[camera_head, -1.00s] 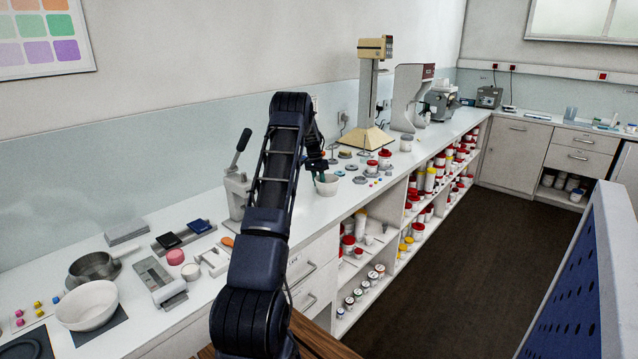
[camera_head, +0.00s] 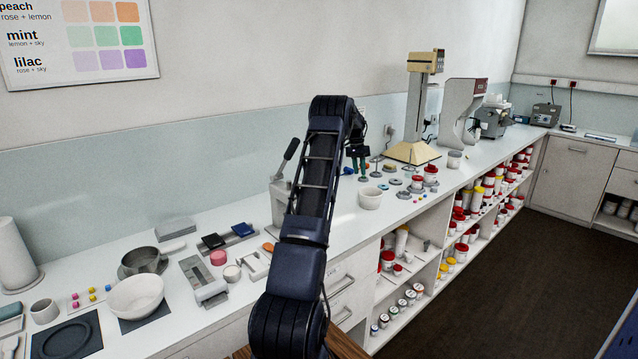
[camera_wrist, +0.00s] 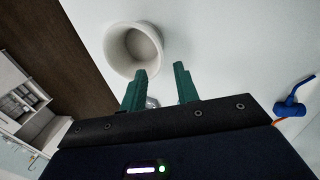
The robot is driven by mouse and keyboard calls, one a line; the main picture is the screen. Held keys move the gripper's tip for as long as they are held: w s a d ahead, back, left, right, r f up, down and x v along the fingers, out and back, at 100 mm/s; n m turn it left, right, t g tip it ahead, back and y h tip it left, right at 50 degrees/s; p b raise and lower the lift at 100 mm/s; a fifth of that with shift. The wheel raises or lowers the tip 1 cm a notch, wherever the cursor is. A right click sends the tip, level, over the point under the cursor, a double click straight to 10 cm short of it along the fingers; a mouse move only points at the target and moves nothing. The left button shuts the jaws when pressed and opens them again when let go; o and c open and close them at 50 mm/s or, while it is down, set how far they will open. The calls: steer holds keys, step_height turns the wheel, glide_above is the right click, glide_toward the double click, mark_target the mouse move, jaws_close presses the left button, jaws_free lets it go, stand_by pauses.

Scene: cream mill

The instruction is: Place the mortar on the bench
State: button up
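The mortar (camera_head: 370,198), a small white thick-walled cup, stands upright on the white bench (camera_head: 350,228) near its front edge. It also shows in the wrist view (camera_wrist: 113,48), empty inside, just beyond the left fingertip. My gripper (camera_head: 358,176) has green fingers and is above and slightly behind the mortar in the head view. In the wrist view my gripper (camera_wrist: 161,69) is open, with nothing between its fingers. Whether the left finger still touches the mortar's rim I cannot tell.
Small weights and red-lidded jars (camera_head: 430,174) stand right of the mortar, before a beige-based column device (camera_head: 412,152). A lever press (camera_head: 282,185) stands left, behind my arm. A large white bowl (camera_head: 135,297) and a pan (camera_head: 143,261) are at the left. Shelves of jars lie below.

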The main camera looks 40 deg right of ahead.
steer(key=w+a+r+n+t, duration=0.1)
steer(key=w+a+r+n, duration=0.1)
steer(key=a+r, duration=0.6)
steer(key=w+a+r+n+h, duration=0.15)
steer(key=a+r, duration=0.25)
steer(key=a, duration=0.8)
steer(key=w+a+r+n+t, duration=0.1)
steer(key=w+a+r+n, duration=0.15)
steer(key=a+r, duration=0.55)
steer(key=s+a+r+n+t, duration=0.1)
steer(key=s+a+r+n, duration=0.15)
steer(key=a, duration=1.25)
steer(key=s+a+r+n+t, duration=0.1)
steer(key=s+a+n, duration=0.1)
steer(key=s+a, duration=0.6)
steer(key=s+a+n+t, duration=0.1)
steer(key=s+a+n, duration=0.25)
steer(key=a, duration=0.85)
steer(key=s+a+f+n, duration=0.1)
steer(key=s+a+f, duration=0.1)
steer(key=s, duration=0.3)
steer(key=s+a+f+n+t+y, duration=0.1)
steer(key=s+a+f, duration=0.2)
steer(key=s+a, duration=0.2)
steer(key=s+a+f+n+t, duration=0.1)
steer(key=s+a+f+n, duration=0.1)
steer(key=s+a, duration=0.2)
steer(key=s, duration=0.2)
steer(key=shift+s+f, duration=0.3)
